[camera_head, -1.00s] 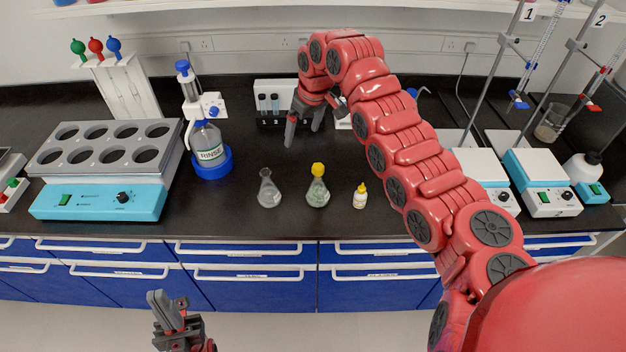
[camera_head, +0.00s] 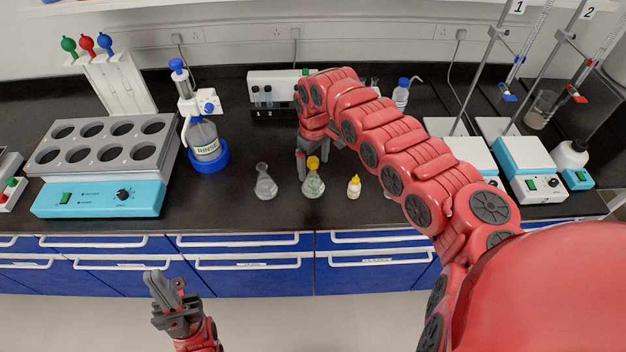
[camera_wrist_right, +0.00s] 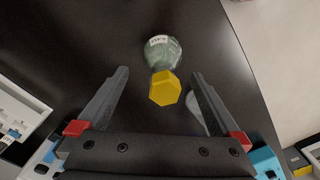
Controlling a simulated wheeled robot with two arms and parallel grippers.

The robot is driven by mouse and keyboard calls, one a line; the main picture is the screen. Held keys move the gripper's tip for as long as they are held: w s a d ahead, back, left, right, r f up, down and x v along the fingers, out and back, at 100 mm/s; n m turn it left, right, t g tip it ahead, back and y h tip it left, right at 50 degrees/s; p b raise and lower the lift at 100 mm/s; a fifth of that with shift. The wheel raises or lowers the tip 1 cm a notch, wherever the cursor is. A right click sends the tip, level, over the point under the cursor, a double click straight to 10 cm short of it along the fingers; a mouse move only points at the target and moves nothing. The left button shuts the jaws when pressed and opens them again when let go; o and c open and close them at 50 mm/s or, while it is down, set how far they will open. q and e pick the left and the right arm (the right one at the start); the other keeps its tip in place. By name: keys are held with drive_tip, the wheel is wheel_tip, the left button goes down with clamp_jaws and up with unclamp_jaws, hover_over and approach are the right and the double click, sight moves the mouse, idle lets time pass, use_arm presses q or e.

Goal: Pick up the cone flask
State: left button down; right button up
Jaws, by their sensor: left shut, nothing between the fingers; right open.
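One is clear and has no stopper (camera_head: 265,187). The other has a yellow stopper and greenish glass (camera_head: 313,186); it also shows in the right wrist view (camera_wrist_right: 163,51), with a white label on its side. My right gripper (camera_head: 317,163) is open and close to the yellow-stoppered flask. In the wrist view the yellow stopper lies between the two spread fingertips, with no visible contact. My left gripper (camera_head: 164,281) is shut and empty, low in front of the blue drawers.
A small yellow-capped bottle (camera_head: 354,188) stands just right of the flasks. Stirrer plates and burette stands (camera_head: 530,168) are right. Bench in front of the flasks is clear.

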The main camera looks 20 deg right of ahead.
sight(312, 174)
drive_tip(key=f, duration=0.1)
drive_tip(key=f+p, duration=0.2)
drive_tip(key=shift+s+a+f, duration=0.15)
drive_tip(key=shift+a+f, duration=0.15)
drive_tip(key=shift+f, duration=0.05)
drive_tip(key=shift+d+f, duration=0.15)
drive_tip(key=shift+f, duration=0.5)
drive_tip(key=c, duration=1.5)
drive_tip(key=shift+r, duration=0.15)
